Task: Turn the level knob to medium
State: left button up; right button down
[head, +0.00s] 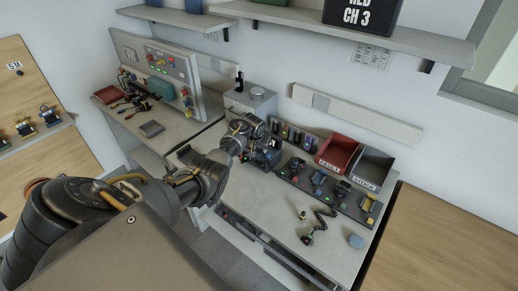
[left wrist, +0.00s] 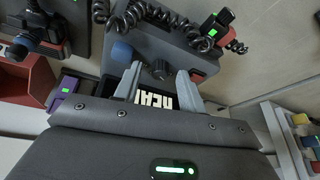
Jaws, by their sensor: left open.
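My left gripper (head: 252,135) reaches over the dark radio unit (head: 268,157) at the back left of the bench. In the left wrist view, the open fingers (left wrist: 158,88) straddle the front of this unit (left wrist: 188,45). A dark round knob (left wrist: 159,69) stands between the fingertips, with a gap visible around it. A blue knob (left wrist: 122,51) sits just left of the left finger. I cannot tell from any label which is the level knob, or its setting. White lettering on a black panel (left wrist: 155,99) between the fingers is partly covered. My right gripper is out of view.
A handset with a coiled cord (left wrist: 222,22) lies close to the unit. A red FAULT bin (head: 338,152) and grey STOCK bin (head: 371,168) stand to its right. Several radios line the dark rack.

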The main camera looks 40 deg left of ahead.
pick_arm(q)
grip_shut()
dwell(0.3)
